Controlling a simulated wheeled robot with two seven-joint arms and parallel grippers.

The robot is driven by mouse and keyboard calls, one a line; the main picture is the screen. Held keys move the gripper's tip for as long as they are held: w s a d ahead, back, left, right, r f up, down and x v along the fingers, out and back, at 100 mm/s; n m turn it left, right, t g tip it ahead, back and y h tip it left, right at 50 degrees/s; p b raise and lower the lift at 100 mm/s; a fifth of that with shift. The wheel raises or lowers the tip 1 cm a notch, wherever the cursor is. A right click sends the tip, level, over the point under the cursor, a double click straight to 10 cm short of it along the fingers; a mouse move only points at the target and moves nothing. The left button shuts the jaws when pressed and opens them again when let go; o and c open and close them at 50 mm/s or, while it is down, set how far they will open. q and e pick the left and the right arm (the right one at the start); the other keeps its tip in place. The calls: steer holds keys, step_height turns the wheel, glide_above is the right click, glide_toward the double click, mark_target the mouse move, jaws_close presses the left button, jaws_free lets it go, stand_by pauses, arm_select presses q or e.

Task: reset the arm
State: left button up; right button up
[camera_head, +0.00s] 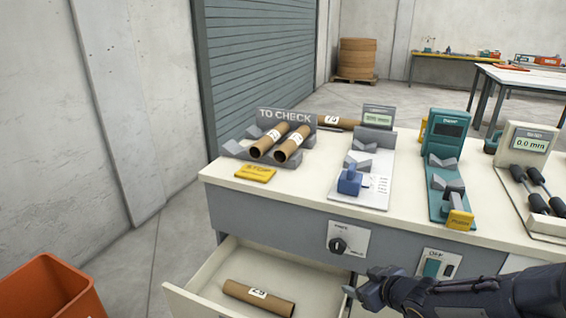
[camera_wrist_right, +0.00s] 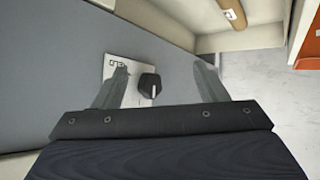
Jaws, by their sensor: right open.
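My right gripper (camera_head: 362,288) is in front of the workbench at the right side of the open drawer, with its arm coming in from the lower right. In the right wrist view my right gripper (camera_wrist_right: 160,85) has its fingers spread apart and nothing between them. A black knob (camera_wrist_right: 149,84) on a white plate shows beyond the fingers, apart from them. In the head view the knob (camera_head: 338,245) is on the bench front, above the gripper. My left gripper is not in view.
The open drawer (camera_head: 181,297) holds a cardboard tube (camera_head: 258,297). A TO CHECK rack (camera_head: 288,115) carries two tubes, with another tube behind. Several instruments stand on the bench, including a teal device (camera_head: 447,135). An orange bin (camera_head: 45,290) stands at the lower left.

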steer(key=s+d+r+m+h+b, duration=0.2)
steer(key=s+d+r+m+h, duration=0.15)
steer(key=s+d, duration=0.25)
steer(key=s+a+f+m+g+y+b, duration=0.1)
steer(key=s+a+m+g+b, duration=0.15)
steer(key=s, duration=0.85)
steer(key=s+a+f+m+g+y+b, duration=0.1)
steer(key=s+a+m+g+y+b, duration=0.15)
steer(key=s, duration=0.85)
step_height(320, 180, up, 25)
steer(key=t+p, duration=0.1)
steer(key=p, duration=2.5)
steer(key=shift+h, duration=0.3)
steer(key=shift+f, duration=0.1)
